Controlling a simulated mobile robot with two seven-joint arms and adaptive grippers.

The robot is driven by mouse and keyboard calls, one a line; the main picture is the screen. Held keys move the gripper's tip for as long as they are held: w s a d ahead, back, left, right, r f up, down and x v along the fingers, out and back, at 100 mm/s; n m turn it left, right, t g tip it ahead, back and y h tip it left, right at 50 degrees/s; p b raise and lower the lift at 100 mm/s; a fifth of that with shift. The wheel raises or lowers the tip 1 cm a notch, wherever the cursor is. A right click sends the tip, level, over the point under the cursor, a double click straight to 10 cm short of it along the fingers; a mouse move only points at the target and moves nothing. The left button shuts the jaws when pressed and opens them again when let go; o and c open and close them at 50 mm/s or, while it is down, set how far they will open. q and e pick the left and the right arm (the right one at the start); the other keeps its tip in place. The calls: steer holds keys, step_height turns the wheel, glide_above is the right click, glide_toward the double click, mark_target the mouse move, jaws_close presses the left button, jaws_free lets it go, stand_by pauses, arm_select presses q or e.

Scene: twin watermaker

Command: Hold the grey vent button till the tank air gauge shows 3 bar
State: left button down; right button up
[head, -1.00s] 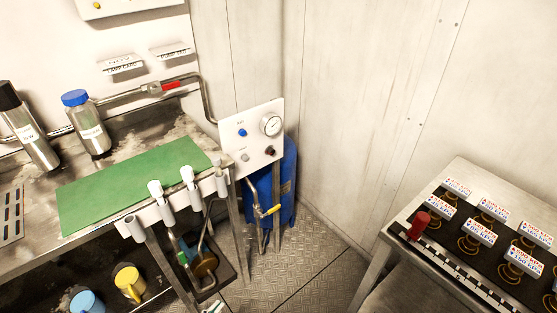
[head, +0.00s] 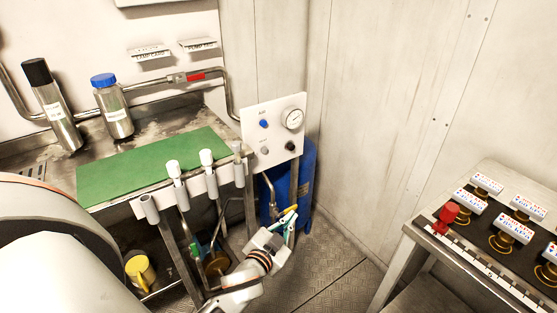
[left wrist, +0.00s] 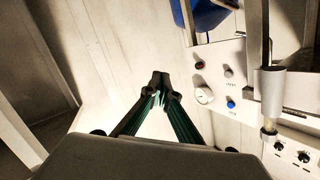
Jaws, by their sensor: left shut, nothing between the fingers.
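A white panel (head: 251,112) stands in front of the blue tank (head: 304,180). It carries a round gauge (head: 292,118), a blue button (head: 263,124), a grey button (head: 264,150) and a dark knob (head: 290,146). The gauge dial is too small to read. My left gripper (head: 288,214) is shut and empty, below the panel and apart from it. In the left wrist view its fingertips (left wrist: 158,78) meet, and the panel appears upside down to their right, with the grey button (left wrist: 228,72) and gauge (left wrist: 203,95) uncovered. My right gripper is not in view.
A bench with a green mat (head: 120,178) and white holders (head: 175,172) along its edge lies left of the panel.

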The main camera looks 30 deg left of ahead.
mark_target(264, 150)
arm_select(q)
steer(key=w+a+r+n+t+y+b, duration=0.1)
steer(key=w+a+r+y+b, duration=0.4)
steer(key=w, duration=0.5)
steer(key=shift+a+r+t+b, duration=0.4)
steer(key=shift+a+r+t, duration=0.3)
steer(key=shift+a+r, duration=0.65)
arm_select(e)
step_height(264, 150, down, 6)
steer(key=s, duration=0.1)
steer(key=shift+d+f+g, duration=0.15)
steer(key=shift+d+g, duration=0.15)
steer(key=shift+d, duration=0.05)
arm_select(q)
steer(key=shift+a+f, duration=0.1)
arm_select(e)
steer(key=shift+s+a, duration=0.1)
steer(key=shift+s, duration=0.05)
arm_select(q)
steer(key=shift+w+a+p, duration=0.2)
steer(key=shift+w+a, duration=0.35)
steer(key=shift+a, duration=0.8)
steer(key=shift+w+a+p, duration=0.15)
steer(key=shift+w+a, duration=0.4)
steer(key=shift+a, duration=0.8)
steer(key=shift+w+a+p, duration=0.2)
steer(key=shift+w+a, duration=0.35)
steer(key=shift+a, duration=0.8)
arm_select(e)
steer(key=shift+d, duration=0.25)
